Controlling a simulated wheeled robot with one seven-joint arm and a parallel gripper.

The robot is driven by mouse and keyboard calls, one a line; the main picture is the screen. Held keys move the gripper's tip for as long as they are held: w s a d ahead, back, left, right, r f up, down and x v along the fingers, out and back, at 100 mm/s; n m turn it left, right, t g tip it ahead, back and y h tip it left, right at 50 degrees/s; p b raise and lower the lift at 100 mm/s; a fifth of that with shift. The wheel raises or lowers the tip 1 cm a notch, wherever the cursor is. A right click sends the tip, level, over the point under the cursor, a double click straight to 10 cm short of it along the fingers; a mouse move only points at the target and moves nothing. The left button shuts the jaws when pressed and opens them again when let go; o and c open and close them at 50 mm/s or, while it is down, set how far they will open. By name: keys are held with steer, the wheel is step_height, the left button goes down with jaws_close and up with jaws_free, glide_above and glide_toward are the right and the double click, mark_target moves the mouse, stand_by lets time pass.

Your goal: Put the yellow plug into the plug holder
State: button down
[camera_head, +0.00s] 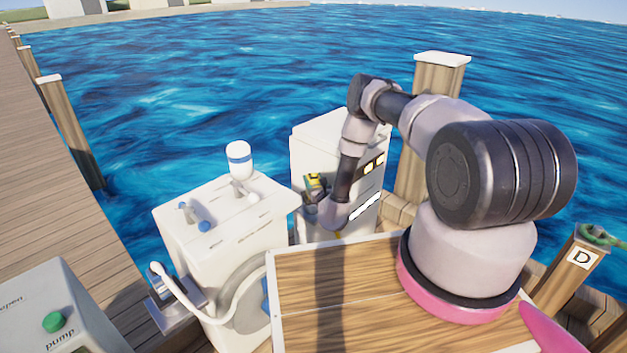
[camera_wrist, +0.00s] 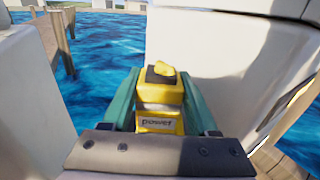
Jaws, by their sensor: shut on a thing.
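The yellow plug (camera_wrist: 160,100) has a dark square top with a small yellow tip and a label on its near side. My gripper (camera_wrist: 158,88) is shut on it, with one teal finger on each side. In the head view the plug (camera_head: 313,181) shows small at the end of my arm, in front of the left part of a white cabinet (camera_head: 318,143). My gripper (camera_head: 314,190) is partly hidden there. I cannot pick out the plug holder for sure in either view.
A white unit (camera_head: 225,215) with a bottle and blue-tipped taps stands left of my gripper, close by. A wooden post (camera_head: 436,90) rises behind the cabinet. A grey pump box (camera_head: 50,310) stands at the lower left. Open water lies beyond.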

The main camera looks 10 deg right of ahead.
steer(key=shift+c, duration=0.4)
jaws_free()
steer(key=shift+f, duration=0.1)
steer(key=shift+s, duration=0.1)
steer(key=s+d, duration=0.1)
steer(key=s, duration=0.9)
steer(key=shift+s, duration=0.3)
steer(key=shift+d, duration=0.1)
